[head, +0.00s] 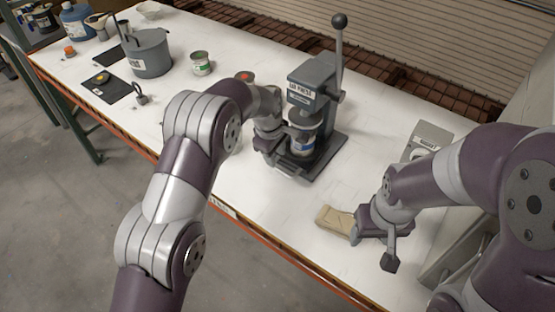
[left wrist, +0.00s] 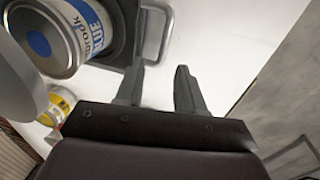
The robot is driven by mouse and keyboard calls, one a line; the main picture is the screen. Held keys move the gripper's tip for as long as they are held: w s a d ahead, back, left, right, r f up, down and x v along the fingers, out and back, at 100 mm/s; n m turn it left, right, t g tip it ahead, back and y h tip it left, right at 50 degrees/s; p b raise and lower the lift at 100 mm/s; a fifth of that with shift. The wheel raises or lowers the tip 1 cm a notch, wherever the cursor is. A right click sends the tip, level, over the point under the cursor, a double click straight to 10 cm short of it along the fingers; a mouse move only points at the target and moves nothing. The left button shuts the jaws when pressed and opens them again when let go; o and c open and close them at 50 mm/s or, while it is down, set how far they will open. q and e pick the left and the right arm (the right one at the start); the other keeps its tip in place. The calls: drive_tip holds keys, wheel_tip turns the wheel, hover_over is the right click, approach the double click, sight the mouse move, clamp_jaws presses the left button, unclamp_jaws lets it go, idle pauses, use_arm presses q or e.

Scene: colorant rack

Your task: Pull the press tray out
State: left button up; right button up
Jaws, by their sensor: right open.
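The grey press (head: 312,78) stands on the white table with its lever upright. A can (head: 302,146) with a blue and white label sits in it. The dark press tray (head: 291,167) shows low at the press's front. The left wrist view shows the can (left wrist: 62,36) on the tray and the tray's grey loop handle (left wrist: 166,32). My left gripper (head: 273,146) is at the tray's front; in the left wrist view its two fingers (left wrist: 160,78) are apart, with the handle's near end by the fingertips. My right gripper (head: 352,229) is open beside a tan block.
The tan block (head: 336,218) lies near the table's front edge. A grey lidded pot (head: 150,55), a small can (head: 201,63) and dark mats (head: 107,86) are at the left. A grey device (head: 430,137) is at the right. The table (head: 240,190) is clear in front of the press.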

sight(277, 169)
use_arm(q)
drive_tip(key=f, duration=0.2)
drive_tip(key=f+p, duration=0.1)
drive_tip(key=f, duration=0.1)
drive_tip(key=shift+d, duration=0.25)
drive_tip(key=shift+w+a+f, duration=0.1)
drive_tip(key=shift+a+f, duration=0.1)
drive_tip(key=shift+f, duration=0.25)
drive_tip(key=shift+d, duration=0.25)
clamp_jaws()
drive_tip(key=shift+a, duration=0.1)
use_arm(e)
drive_tip(key=shift+s+r, duration=0.3)
drive_tip(key=shift+r, duration=0.55)
